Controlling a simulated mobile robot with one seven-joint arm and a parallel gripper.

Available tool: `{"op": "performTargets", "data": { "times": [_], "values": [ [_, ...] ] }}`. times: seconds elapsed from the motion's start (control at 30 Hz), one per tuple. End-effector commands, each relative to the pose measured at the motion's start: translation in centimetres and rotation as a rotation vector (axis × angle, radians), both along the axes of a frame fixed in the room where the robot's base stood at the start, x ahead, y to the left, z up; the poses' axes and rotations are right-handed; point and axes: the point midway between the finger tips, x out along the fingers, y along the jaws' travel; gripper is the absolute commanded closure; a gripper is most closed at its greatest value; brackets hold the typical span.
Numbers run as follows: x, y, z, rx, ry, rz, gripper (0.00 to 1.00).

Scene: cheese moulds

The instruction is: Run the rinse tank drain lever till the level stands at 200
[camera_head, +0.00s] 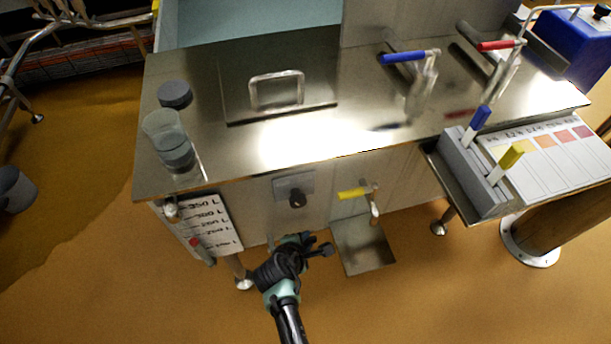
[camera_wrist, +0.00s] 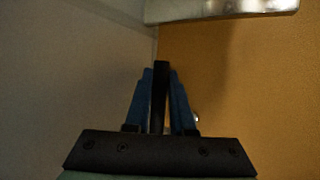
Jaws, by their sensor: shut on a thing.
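The rinse tank (camera_head: 240,150) is a steel cabinet with a flat top. Its white level board (camera_head: 214,222) hangs at the front left, with litre marks from 350 L downward. A red marker (camera_head: 194,241) on the left of the board stands low, near the 200 mark and the one below; the exact reading is too small to tell. My gripper (camera_head: 312,247) is low in front of the tank. In the wrist view it is shut on a narrow dark bar (camera_wrist: 161,95), which looks like the drain lever. A dark end (camera_head: 327,250) shows beside the fingers in the head view.
A black knob (camera_head: 297,198) and a yellow-handled tap (camera_head: 352,193) are on the tank front, above a steel tray (camera_head: 364,250). Blue (camera_head: 404,57) and red (camera_head: 499,45) handles stand on top. A grey strip holder (camera_head: 475,180) is at right. The floor in front is clear.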

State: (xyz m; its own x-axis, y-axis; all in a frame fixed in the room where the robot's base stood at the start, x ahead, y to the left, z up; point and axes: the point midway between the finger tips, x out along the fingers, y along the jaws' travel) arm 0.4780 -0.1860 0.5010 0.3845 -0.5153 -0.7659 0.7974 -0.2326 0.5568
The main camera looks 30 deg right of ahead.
Motion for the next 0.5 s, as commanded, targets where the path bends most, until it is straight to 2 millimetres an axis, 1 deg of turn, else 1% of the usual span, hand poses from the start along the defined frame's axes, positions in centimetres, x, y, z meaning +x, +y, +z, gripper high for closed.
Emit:
{"op": "performTargets", "data": {
  "times": [0.1, 0.47, 0.5],
  "values": [
    [-0.13, 0.17, -0.31, 0.013, 0.002, 0.002, 1.0],
    [-0.11, 0.21, -0.4, 0.016, 0.0, 0.002, 1.0],
    [-0.12, 0.22, -0.4, 0.017, 0.0, 0.002, 0.71]
  ]
}}
